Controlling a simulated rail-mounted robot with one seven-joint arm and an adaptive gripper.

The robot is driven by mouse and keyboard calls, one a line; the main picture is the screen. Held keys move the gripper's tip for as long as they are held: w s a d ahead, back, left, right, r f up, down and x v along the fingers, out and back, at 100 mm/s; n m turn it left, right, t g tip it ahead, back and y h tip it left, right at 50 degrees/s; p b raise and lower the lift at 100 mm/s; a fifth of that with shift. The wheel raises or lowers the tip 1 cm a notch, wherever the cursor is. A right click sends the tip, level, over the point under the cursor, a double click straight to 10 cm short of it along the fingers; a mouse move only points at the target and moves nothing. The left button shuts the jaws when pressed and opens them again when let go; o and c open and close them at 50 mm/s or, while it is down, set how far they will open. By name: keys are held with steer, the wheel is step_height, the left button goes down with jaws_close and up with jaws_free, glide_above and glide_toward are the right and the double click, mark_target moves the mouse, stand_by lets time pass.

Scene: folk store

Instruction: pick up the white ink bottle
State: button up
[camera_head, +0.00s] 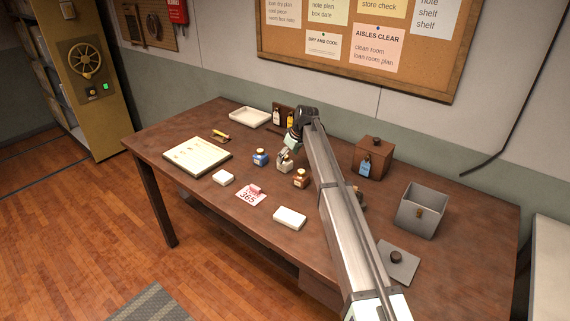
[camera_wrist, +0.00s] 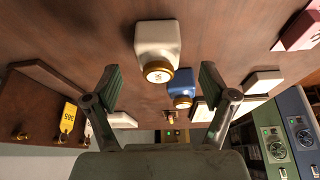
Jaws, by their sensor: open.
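The white ink bottle (camera_wrist: 157,40) has a squarish pale body and a brass-rimmed cap. In the wrist view it is at upper centre, between the lines of my two open fingers and apart from both. In the head view the white bottle (camera_head: 284,165) stands on the table, partly covered by my gripper (camera_head: 288,152), which is just over it. My gripper also shows in the wrist view (camera_wrist: 159,75) with its fingers wide apart and nothing between the pads. A blue ink bottle (camera_wrist: 181,82) stands close by; it also shows in the head view (camera_head: 260,158).
A brown ink bottle (camera_head: 300,179) stands right of the white one. A wooden box (camera_head: 373,157) and an open grey box (camera_head: 422,211) are farther right.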

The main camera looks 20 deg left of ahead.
mark_target(287, 159)
steer(key=shift+p+x, duration=1.1)
steer(key=shift+x, duration=1.45)
steer(key=shift+w, duration=0.1)
steer(key=c, duration=1.3)
